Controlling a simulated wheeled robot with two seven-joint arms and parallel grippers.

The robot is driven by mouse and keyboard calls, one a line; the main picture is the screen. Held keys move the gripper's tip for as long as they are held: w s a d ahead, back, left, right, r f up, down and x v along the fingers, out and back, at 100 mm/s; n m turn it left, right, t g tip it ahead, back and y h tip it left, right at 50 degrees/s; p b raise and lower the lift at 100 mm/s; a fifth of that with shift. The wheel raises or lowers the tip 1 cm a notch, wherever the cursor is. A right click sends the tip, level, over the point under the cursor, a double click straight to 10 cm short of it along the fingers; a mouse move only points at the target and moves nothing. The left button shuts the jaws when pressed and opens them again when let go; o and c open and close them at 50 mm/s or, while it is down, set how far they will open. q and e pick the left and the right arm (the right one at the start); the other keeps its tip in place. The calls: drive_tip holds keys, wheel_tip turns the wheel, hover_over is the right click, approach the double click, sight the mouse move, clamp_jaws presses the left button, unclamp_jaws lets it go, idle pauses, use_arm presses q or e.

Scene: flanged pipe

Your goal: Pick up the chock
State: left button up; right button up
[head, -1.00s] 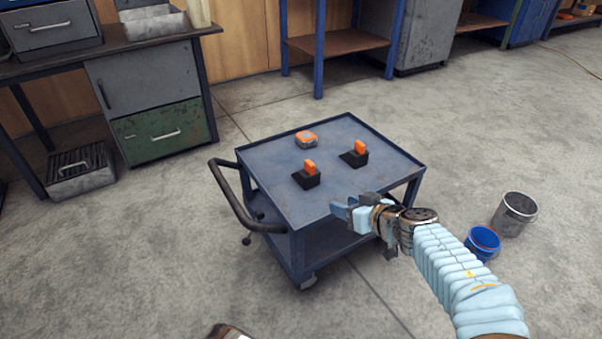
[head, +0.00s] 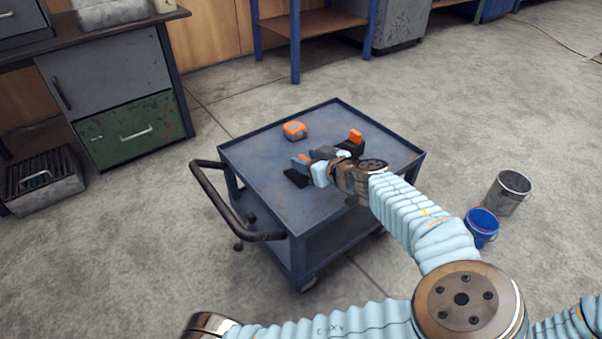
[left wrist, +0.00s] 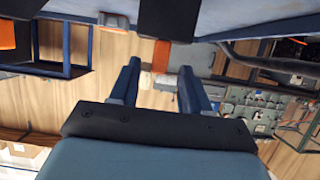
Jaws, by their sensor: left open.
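Two black chocks with upright orange handles sit on the blue cart top (head: 275,205). The nearer-left chock (head: 295,178) is partly hidden by my left gripper (head: 308,164); the other chock (head: 355,141) stands just behind the gripper to the right. My left gripper is open and empty, low over the cart. In the left wrist view, which looks upside down, one chock (left wrist: 168,20) hangs from the top with its orange handle lined up between the fingertips (left wrist: 159,68). Whether the fingers touch it, I cannot tell. The right gripper is not in view.
An orange and grey tape measure (head: 294,130) lies at the cart's back left. The cart has a raised rim and a black handle (head: 232,215) on its left. A blue bucket (head: 482,226) and a grey bucket (head: 508,192) stand on the floor to the right.

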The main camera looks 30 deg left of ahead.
use_arm(q)
drive_tip(key=b+x, duration=0.1)
drive_tip(key=x, duration=0.4)
drive_tip(key=shift+w+f, duration=0.2)
drive_tip(key=shift+f, duration=0.05)
drive_tip(key=shift+c, duration=0.2)
clamp_jaws()
